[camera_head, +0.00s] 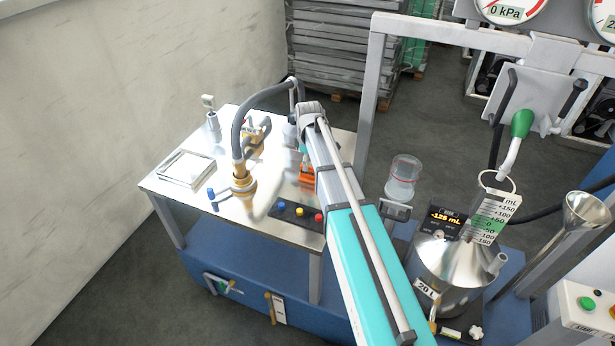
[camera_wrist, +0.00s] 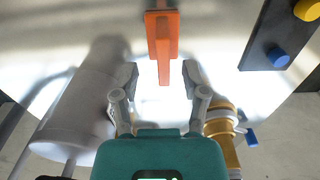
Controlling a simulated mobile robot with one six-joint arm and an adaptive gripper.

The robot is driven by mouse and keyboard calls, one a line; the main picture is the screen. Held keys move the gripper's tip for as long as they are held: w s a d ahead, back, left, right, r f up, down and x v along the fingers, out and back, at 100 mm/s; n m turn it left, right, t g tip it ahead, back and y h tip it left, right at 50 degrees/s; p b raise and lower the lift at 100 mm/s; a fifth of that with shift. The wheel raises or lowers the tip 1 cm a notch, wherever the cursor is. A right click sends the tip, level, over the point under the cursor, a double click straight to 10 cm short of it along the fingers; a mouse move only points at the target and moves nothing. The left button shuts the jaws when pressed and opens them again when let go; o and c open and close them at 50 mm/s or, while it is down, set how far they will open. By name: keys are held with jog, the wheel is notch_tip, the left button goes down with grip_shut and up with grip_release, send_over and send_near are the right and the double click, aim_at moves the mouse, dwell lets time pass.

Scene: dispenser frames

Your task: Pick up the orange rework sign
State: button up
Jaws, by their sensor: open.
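The orange rework sign (camera_wrist: 163,34) shows at the top centre of the wrist view, a narrow upright piece on a wider base part. It also shows in the head view (camera_head: 307,178), on the metal table beside my arm and partly hidden by it. My gripper (camera_wrist: 160,80) is open and empty, with one finger on each side of the sign's lower end in the wrist view. I cannot tell whether the fingers touch it. In the head view my arm hides most of the gripper.
A black strip with coloured knobs (camera_head: 298,213) lies near the table's front edge, close to the sign. A brass nozzle (camera_head: 240,186) on a grey hose stands to the left. A white tray (camera_head: 186,168) lies farther left. A clear jar (camera_head: 403,178) stands right of my arm.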

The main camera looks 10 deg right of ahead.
aim_at(308, 177)
jog(key=shift+s+f+b, duration=0.1)
jog(key=shift+f+b, duration=1.9)
jog(key=shift+f, duration=0.2)
grip_shut()
